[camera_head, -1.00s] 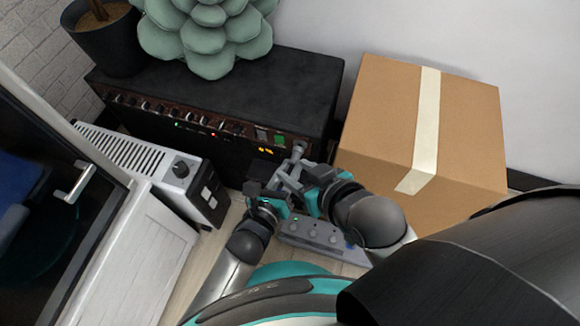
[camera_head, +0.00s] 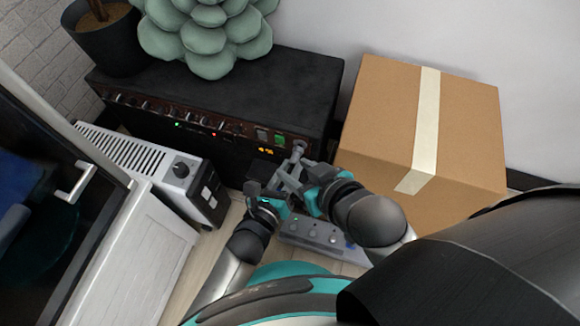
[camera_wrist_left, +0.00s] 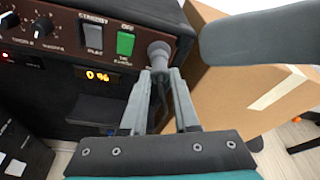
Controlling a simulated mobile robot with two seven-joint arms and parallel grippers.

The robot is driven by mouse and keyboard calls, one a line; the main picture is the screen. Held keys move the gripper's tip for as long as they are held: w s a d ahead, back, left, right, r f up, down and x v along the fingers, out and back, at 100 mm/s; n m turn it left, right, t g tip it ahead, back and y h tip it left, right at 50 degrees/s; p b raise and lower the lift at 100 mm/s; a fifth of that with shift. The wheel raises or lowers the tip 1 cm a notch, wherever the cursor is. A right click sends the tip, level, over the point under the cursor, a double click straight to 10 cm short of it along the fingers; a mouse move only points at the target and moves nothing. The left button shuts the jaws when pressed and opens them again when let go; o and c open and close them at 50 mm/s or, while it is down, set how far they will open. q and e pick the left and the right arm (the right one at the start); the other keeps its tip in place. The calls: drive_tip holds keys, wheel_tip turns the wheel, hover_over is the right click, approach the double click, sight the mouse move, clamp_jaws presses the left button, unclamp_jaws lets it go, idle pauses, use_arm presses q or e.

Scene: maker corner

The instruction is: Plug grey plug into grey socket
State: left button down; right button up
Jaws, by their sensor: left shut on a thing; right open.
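The grey plug (camera_wrist_left: 159,50) is at the right end of the amplifier's front panel, beside a green switch. It also shows small in the head view (camera_head: 298,152). My left gripper (camera_wrist_left: 160,76) is shut on it, with a finger on each side. The plug points at the panel and covers the grey socket, so I cannot tell how deep it sits. My right gripper (camera_head: 290,183) is open, close beside the left one in the head view; the two partly overlap there.
The black amplifier (camera_head: 240,95) carries a green cushion-like plant (camera_head: 208,35) and a potted plant (camera_head: 105,45). A cardboard box (camera_head: 385,110) stands close on the right, a white heater (camera_head: 135,155) on the left. A grey knobbed unit (camera_head: 325,240) lies below my grippers.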

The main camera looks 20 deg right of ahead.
use_arm(q)
drive_tip(key=shift+w+d, duration=0.35)
drive_tip(key=shift+w, duration=0.15)
use_arm(e)
drive_tip(key=shift+f, duration=0.2)
use_arm(q)
drive_tip(key=c, duration=0.6)
unclamp_jaws()
drive_tip(key=shift+s+a, duration=0.1)
use_arm(e)
drive_tip(key=shift+d, duration=0.1)
use_arm(q)
drive_tip(key=shift+p+v, duration=0.5)
drive_tip(key=shift+v, duration=0.55)
use_arm(e)
drive_tip(key=s+d+g+h+p, duration=0.2)
drive_tip(key=s+d+g+h, duration=0.1)
drive_tip(key=s+d+g, duration=0.2)
use_arm(q)
drive_tip(key=p+v, duration=0.2)
drive_tip(key=v, duration=1.1)
use_arm(e)
drive_tip(key=shift+m+g, duration=0.3)
drive_tip(key=shift+g, duration=0.2)
drive_tip(key=f, duration=0.5)
drive_tip(key=shift+d+f, duration=0.15)
drive_tip(key=shift+d, duration=0.2)
